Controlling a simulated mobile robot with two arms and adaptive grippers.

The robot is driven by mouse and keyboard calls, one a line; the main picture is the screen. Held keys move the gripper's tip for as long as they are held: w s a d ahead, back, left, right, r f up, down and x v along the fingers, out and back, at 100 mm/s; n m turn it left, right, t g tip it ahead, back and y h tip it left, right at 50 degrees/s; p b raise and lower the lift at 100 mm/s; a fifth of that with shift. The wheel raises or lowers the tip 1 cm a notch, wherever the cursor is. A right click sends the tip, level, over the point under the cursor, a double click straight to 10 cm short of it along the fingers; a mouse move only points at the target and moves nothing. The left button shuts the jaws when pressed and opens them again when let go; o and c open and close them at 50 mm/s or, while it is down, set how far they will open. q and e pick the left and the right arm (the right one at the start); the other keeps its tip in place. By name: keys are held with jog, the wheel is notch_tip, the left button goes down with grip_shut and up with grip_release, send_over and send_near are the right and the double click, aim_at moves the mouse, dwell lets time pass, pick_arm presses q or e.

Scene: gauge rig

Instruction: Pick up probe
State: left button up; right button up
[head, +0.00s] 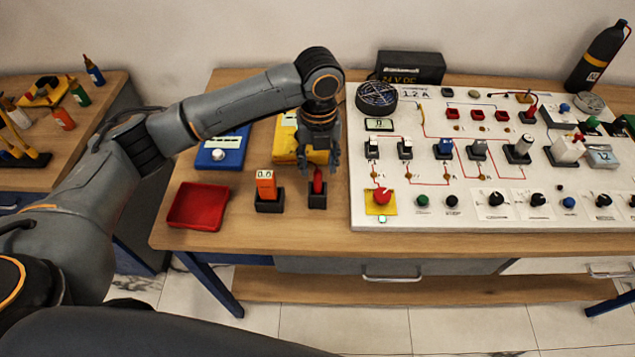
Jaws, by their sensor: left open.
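A red probe (318,181) stands upright in a small black holder (318,202) on the wooden table, left of the white panel. My left gripper (318,165) points down just above and around the top of the probe, fingers apart. Whether the fingers touch the probe cannot be told. The probe's lower end is hidden in the holder. My right gripper is not in view.
An orange meter (266,185) in a black stand and a red tray (198,207) are left of the probe. A yellow device (287,140) and a blue device (222,150) lie behind. The white panel (480,205) with knobs and switches borders the right.

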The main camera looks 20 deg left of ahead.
aim_at(317, 170)
pick_arm(q)
notch_tip(317, 170, down, 4)
jog(key=shift+a+f+p, duration=0.1)
jog(key=shift+a+p, duration=0.05)
jog(key=shift+p, duration=0.8)
jog(key=shift+w+f, duration=0.1)
jog(key=shift+f, duration=0.45)
grip_shut()
